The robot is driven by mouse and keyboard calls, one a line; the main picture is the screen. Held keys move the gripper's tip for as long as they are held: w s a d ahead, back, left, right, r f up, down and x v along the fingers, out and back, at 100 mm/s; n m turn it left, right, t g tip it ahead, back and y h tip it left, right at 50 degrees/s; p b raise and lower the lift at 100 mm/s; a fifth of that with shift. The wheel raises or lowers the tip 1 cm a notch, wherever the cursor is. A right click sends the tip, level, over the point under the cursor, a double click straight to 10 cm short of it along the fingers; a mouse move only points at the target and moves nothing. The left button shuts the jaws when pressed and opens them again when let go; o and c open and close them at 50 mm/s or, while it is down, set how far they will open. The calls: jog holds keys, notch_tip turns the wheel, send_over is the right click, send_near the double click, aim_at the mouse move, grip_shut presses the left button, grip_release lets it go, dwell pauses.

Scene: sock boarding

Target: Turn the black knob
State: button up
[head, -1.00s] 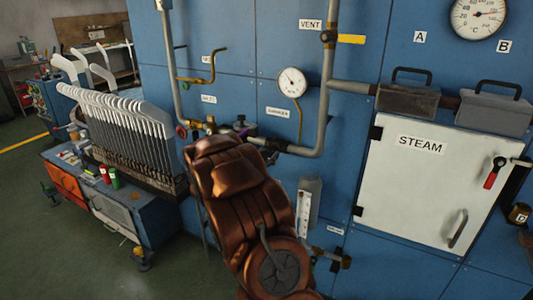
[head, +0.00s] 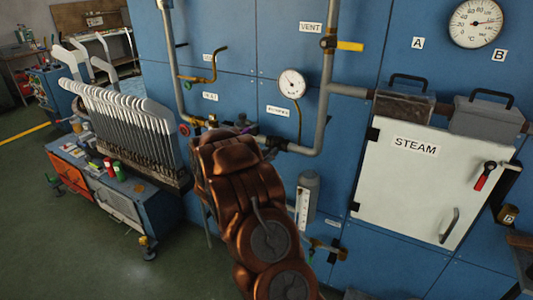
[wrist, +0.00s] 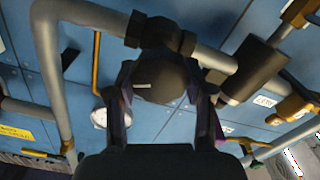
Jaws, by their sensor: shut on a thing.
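The black knob (wrist: 160,72), a round dark cap with a short white mark, sits on the grey pipe in the wrist view. The white mark lies nearly level across the picture. My gripper (wrist: 166,90) has one finger on each side of the knob and is shut on it. In the head view my copper-coloured arm covers the knob and most of my gripper, close to the pipe on the blue panel.
A grey pipe (head: 322,110) bends along the blue panel (head: 240,40). A white dial (head: 292,83) hangs beside it. The STEAM door (head: 400,190) is on the right. A cart (head: 118,207) with a row of white sock boards (head: 125,130) stands on the left.

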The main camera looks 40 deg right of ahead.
jog(key=o, duration=1.2)
jog(key=shift+v, duration=6)
